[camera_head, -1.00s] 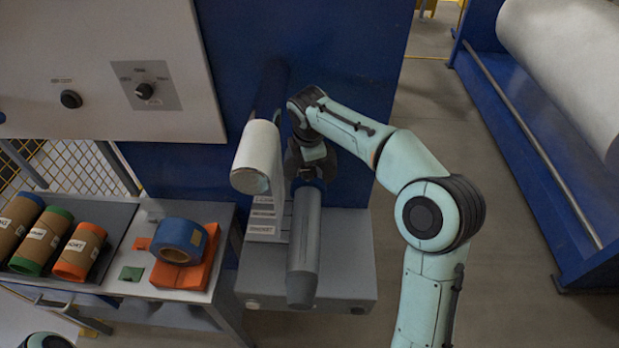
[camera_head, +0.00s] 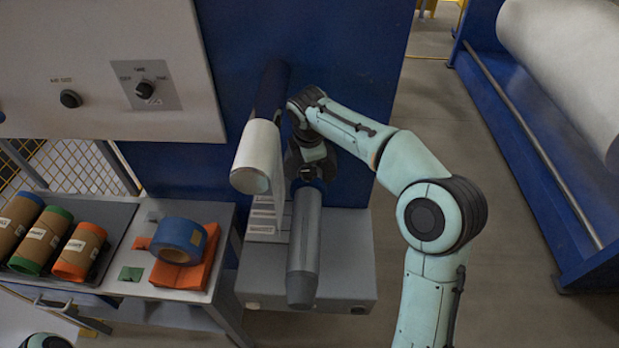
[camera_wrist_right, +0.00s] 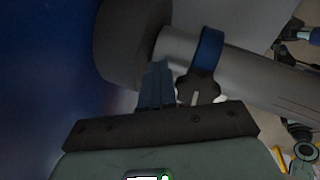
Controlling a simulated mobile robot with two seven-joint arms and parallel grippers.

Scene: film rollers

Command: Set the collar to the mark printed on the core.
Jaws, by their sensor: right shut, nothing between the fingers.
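The blue collar (camera_wrist_right: 208,50) sits around the grey shaft (camera_wrist_right: 262,83), with a dark lobed knob (camera_wrist_right: 198,90) on its side. In the head view the collar is a thin blue band (camera_head: 309,184) near the rear of the shaft (camera_head: 303,245). My right gripper (camera_wrist_right: 159,68) is shut and empty, beside the collar and its knob, on the side of the dark round flange (camera_wrist_right: 128,40). In the head view it (camera_head: 308,170) is at the rear of the shaft. Several cardboard cores (camera_head: 78,250) lie on the left. I cannot make out a printed mark. My left gripper is out of view.
A white roll (camera_head: 257,158) sits just left of the shaft. A side table (camera_head: 215,275) holds a blue tape roll (camera_head: 180,238) on an orange block (camera_head: 185,275). The blue machine wall (camera_head: 340,90) stands close behind my right gripper.

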